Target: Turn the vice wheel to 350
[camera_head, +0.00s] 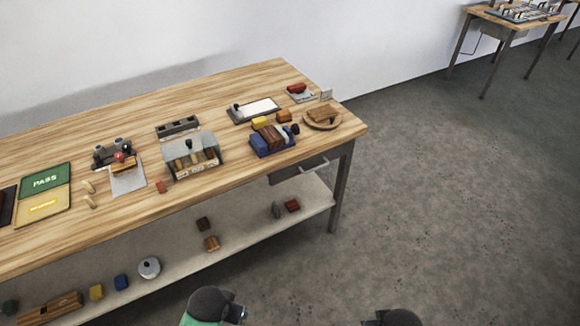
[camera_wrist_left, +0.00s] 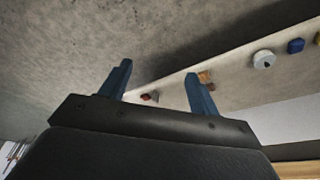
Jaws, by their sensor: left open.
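A blue vice (camera_head: 264,146) stands near the right end of the workbench, with brown wooden blocks held or resting between its sides. A small dark round part (camera_head: 295,129) on the vice's right side looks like its wheel; any scale or number on it is too small to read. My left gripper (camera_wrist_left: 158,73) is open and empty in the left wrist view, its two blue fingers well apart. It is away from the vice, with the floor and the lower shelf behind it. The vice is not seen in the left wrist view. My right gripper is not in view.
The lower shelf (camera_head: 180,249) carries several small items. Floor (camera_head: 440,180) to the right is clear.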

